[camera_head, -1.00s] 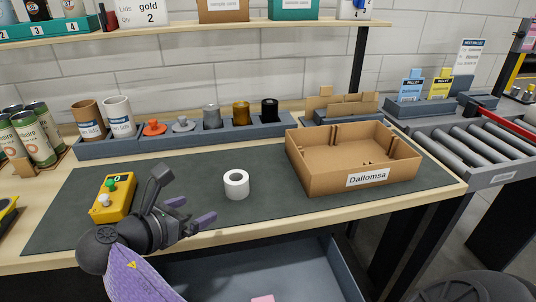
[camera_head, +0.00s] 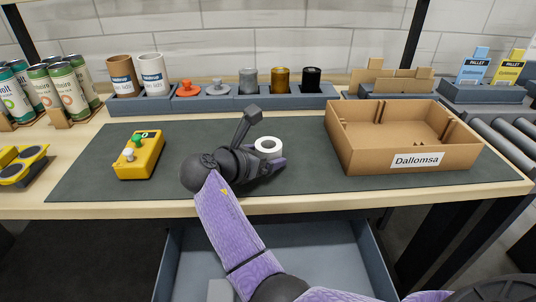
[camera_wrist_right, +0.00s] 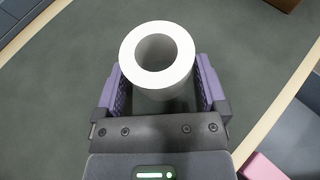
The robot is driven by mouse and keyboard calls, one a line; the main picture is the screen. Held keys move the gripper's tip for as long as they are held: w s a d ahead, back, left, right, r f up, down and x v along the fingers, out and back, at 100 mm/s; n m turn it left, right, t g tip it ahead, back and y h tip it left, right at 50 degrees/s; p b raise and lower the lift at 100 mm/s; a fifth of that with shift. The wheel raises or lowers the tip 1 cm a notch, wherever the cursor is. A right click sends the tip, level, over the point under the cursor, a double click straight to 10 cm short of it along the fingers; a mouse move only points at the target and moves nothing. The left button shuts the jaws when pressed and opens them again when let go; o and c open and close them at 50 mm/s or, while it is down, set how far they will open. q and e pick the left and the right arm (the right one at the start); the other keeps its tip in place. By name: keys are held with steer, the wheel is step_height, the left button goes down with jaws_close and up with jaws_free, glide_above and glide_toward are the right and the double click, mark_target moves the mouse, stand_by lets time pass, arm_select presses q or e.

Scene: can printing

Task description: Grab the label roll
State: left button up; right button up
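The label roll, a white hollow cylinder (camera_head: 268,146), stands upright on the dark green mat (camera_head: 330,180) left of the cardboard box. My right gripper (camera_head: 270,165) is low over the mat at the roll. In the right wrist view, the roll (camera_wrist_right: 168,88) lies between the two purple fingers of this gripper (camera_wrist_right: 162,85). The fingers are spread wide, one on each side of the roll. I cannot tell whether either finger touches it. In the head view the gripper hides the roll's lower part. My left gripper is not in view.
A yellow button box (camera_head: 140,158) sits left of my right gripper. A cardboard box marked Dallomsa (camera_head: 408,165) stands to the right. A grey holder (camera_head: 130,108) with several colored parts runs along the back. Below the table is an open blue-grey drawer (camera_head: 365,268).

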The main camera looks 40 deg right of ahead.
steer(key=c, duration=0.9)
